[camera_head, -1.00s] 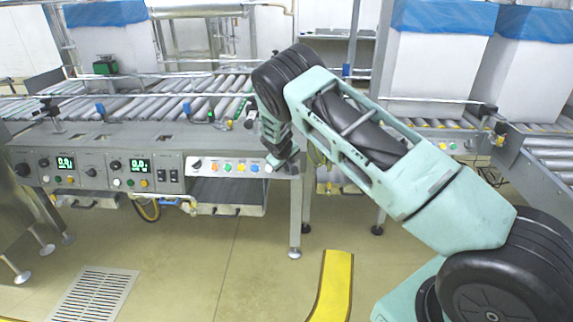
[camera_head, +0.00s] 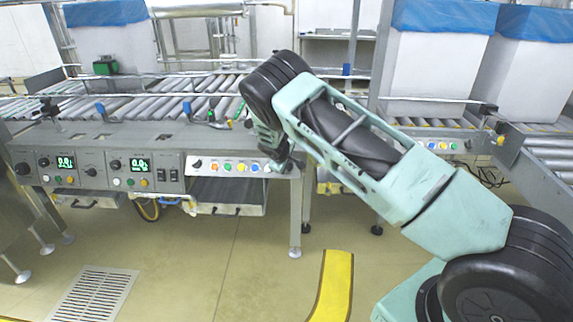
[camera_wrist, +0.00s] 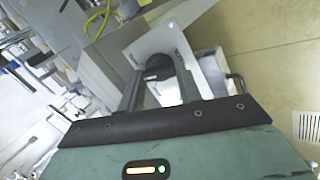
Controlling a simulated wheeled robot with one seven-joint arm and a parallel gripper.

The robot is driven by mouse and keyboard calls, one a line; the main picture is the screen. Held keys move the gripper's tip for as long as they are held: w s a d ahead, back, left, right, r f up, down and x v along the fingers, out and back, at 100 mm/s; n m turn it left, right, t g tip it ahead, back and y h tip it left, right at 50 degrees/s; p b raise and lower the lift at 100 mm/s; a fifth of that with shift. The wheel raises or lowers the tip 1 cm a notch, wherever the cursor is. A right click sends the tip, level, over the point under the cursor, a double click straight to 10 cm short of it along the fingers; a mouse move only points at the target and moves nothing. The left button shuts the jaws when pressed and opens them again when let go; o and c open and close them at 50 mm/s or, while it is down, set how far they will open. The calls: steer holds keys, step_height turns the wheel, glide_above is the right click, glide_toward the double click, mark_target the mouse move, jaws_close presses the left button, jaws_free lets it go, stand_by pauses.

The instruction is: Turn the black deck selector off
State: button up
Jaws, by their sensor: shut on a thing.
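In the wrist view, a round black knob (camera_wrist: 158,70), which I take for the deck selector, stands on a pale plate (camera_wrist: 153,42). My gripper (camera_wrist: 157,62) has its two fingers on either side of the knob and is shut on it. I cannot tell which way the knob points. In the head view, my gripper end (camera_head: 283,160) is at the right end of the grey console, mostly hidden behind my wrist. The held knob does not show there. Another black knob (camera_head: 198,165) sits at the left of the coloured button panel (camera_head: 215,175).
The console front also carries two modules with green displays (camera_head: 66,162). Drawers (camera_head: 228,196) hang below it. A roller conveyor (camera_head: 170,100) lies behind. A console leg (camera_head: 296,215) stands near my wrist. The floor in front is open, with a yellow strip (camera_head: 333,285) and a drain grate (camera_head: 93,293).

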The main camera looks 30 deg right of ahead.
steer(key=shift+a+n, duration=0.15)
steer(key=shift+n, duration=1.65)
steer(key=o, duration=0.7)
steer(key=p+v, duration=0.1)
steer(key=v, duration=1.6)
steer(key=shift+s+a+f, duration=0.2)
steer(key=shift+s+a, duration=0.1)
steer(key=shift+s, duration=0.1)
